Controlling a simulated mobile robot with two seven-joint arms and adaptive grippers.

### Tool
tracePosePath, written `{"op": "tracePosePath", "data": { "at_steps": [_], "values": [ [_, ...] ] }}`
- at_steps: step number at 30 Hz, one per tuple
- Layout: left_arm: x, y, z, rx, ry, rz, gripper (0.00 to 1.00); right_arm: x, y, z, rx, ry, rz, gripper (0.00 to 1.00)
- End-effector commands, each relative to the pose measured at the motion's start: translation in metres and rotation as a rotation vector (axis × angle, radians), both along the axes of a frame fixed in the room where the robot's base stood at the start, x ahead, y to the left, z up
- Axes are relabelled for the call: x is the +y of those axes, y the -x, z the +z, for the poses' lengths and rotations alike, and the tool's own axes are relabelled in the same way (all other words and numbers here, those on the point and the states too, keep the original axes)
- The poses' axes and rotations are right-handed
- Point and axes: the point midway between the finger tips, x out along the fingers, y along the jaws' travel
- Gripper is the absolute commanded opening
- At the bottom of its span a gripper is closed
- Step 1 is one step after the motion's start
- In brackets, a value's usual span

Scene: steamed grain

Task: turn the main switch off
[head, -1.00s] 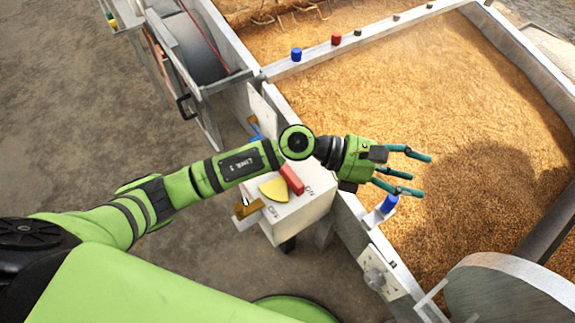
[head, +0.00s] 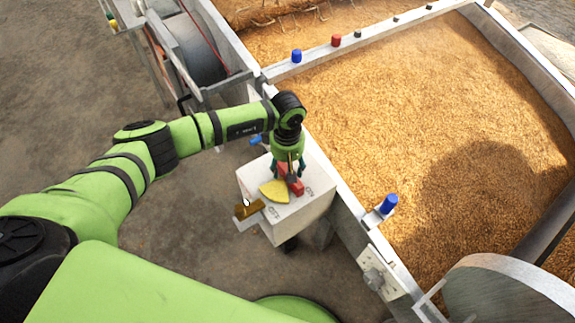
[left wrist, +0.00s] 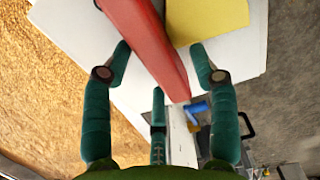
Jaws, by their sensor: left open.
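The main switch is a white box (head: 300,212) with a red handle (head: 297,188) and a yellow sector plate (head: 273,192) on top. The handle's visible end lies towards the ON lettering, and OFF is printed on the near side by the yellow plate. My left gripper (head: 288,168) points down just over the handle and hides part of it. In the left wrist view its teal fingers (left wrist: 160,52) are spread, with the red handle (left wrist: 150,40) between the two side fingers. I cannot tell whether they touch it. The yellow plate (left wrist: 205,18) shows beside the handle.
A metal trough of grain (head: 400,110) lies right of the box, its rim close by. Blue knobs (head: 389,203) (head: 296,55) and a red one (head: 336,40) sit on the rims. A brass-coloured piece (head: 250,209) juts from the box's left. Open ground lies left.

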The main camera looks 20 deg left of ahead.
Motion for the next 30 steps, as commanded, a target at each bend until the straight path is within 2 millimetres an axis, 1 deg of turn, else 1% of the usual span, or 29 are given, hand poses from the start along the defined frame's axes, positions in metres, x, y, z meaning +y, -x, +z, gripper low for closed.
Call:
{"op": "tracePosePath", "data": {
  "at_steps": [4,11,14,15,16,23,26,30],
  "values": [
    [-0.001,0.000,-0.008,0.000,0.001,0.000,0.59,0.000,0.000,0.001,0.000,0.000,-0.001,0.40],
    [-0.001,0.000,-0.009,-0.001,0.002,0.000,0.59,0.000,0.000,0.001,0.000,0.000,-0.001,0.40],
    [-0.001,0.000,-0.009,-0.001,0.002,0.000,0.23,0.000,0.000,0.001,0.000,0.000,-0.001,0.40],
    [-0.001,0.000,-0.009,-0.001,0.002,0.000,0.07,0.000,0.000,0.001,0.000,0.000,-0.001,0.40],
    [-0.001,0.000,-0.009,-0.001,0.002,0.000,0.00,0.000,0.000,0.001,0.000,0.000,-0.001,0.40],
    [-0.001,0.000,-0.009,-0.001,0.002,-0.004,0.00,0.000,0.000,0.000,0.000,0.000,-0.002,0.40],
    [-0.001,0.000,-0.010,-0.001,0.002,-0.020,0.00,0.000,0.000,-0.004,0.000,0.000,-0.002,0.40],
    [-0.001,0.000,-0.012,-0.001,0.001,-0.069,0.00,0.000,0.000,-0.013,-0.001,0.000,-0.002,0.40]
  ]
}}
